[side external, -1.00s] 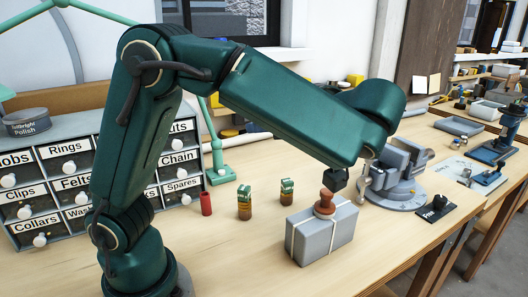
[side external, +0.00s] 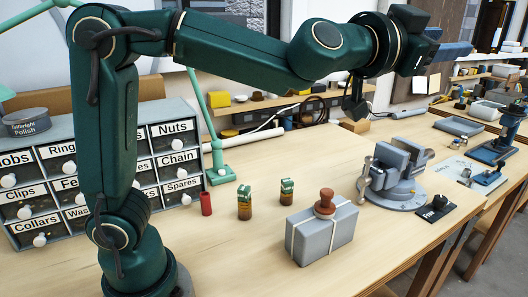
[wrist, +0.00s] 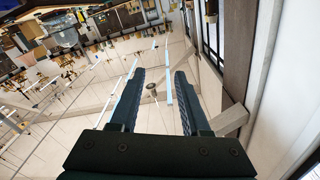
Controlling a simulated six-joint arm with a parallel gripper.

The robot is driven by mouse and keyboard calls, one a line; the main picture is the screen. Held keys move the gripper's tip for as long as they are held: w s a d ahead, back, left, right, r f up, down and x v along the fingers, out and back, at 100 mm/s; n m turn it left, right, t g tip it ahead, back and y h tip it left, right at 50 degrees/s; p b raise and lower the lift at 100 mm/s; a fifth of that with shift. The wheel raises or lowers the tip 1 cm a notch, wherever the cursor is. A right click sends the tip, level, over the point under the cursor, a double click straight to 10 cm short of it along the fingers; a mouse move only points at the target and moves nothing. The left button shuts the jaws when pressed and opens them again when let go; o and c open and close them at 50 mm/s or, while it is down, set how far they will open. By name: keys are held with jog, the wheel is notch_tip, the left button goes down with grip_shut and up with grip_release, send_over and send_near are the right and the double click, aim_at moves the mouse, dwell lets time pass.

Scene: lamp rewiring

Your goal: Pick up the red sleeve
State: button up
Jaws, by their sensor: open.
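The red sleeve (side external: 206,203) is a small upright cylinder on the bench in the side view, just in front of the right end of the drawer cabinet. My gripper (side external: 445,52) is raised high at the upper right, far from the sleeve, and points away to the right. In the wrist view my gripper (wrist: 157,72) has its two fingers apart, with nothing between them. The sleeve is not recognisable in the wrist view.
The labelled drawer cabinet (side external: 108,165) stands behind the sleeve. To its right are two small green-topped jars (side external: 245,205) (side external: 286,194), a strapped grey box (side external: 322,238) with a red-brown stamp (side external: 325,201), and a vise (side external: 396,172). A green lamp base (side external: 220,175) stands nearby.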

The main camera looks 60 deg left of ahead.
jog(key=s+d+f+m+g+h, duration=0.25)
jog(key=f+m, duration=0.25)
jog(key=m, duration=0.3)
jog(key=m+g+y, duration=0.7)
jog(key=g+y, duration=0.8)
jog(key=y, duration=0.2)
send_over(205, 196)
notch_tip(205, 196, down, 8)
jog(key=shift+t, duration=0.25)
jog(key=f, duration=1.5)
jog(key=d+f, duration=0.1)
jog(key=f, duration=0.6)
jog(key=shift+f, duration=0.35)
jog(key=shift+a+f, duration=0.15)
jog(key=shift+f, duration=0.05)
jog(key=shift+h, duration=0.25)
jog(key=shift+x, duration=2.35)
